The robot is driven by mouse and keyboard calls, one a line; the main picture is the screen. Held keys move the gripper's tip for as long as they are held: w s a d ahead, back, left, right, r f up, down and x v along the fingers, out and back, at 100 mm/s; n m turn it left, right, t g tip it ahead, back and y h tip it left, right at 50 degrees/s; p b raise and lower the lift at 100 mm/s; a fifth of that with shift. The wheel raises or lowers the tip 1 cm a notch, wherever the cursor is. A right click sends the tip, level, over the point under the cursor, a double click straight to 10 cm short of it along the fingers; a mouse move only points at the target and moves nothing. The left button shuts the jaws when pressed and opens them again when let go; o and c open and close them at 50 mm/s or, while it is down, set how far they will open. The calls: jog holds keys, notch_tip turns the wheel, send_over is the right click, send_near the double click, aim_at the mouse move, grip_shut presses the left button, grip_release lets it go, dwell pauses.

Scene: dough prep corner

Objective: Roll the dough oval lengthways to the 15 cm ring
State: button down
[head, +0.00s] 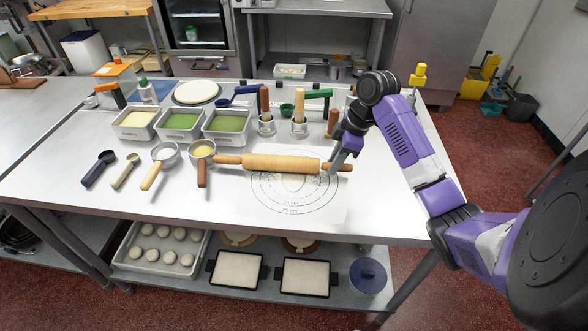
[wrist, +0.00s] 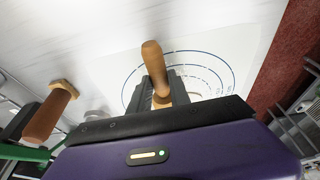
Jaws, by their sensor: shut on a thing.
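A wooden rolling pin (head: 280,163) lies across the upper part of the white ring mat (head: 325,209), its barrel running left to right. My gripper (head: 336,166) is shut on the pin's right handle. In the wrist view the handle's end (wrist: 152,56) sticks out beyond my fingers (wrist: 160,88). A small piece of pale dough (head: 292,183) shows on the mat just below the barrel; the rest of it is hidden under or behind the pin. Its full outline cannot be told. The mat's printed rings also show in the wrist view (wrist: 214,72).
Metal cups with upright handled tools (head: 299,126) stand behind the pin. A small bowl with a brown handle (head: 202,152) is close to the pin's left handle. Several filled containers (head: 181,124) stand further left. The table is clear in front of the mat's left side.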

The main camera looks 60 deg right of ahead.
jog(key=c, duration=1.1)
grip_release()
jog(key=shift+p+v, duration=2.1)
jog(key=shift+v, duration=0.9)
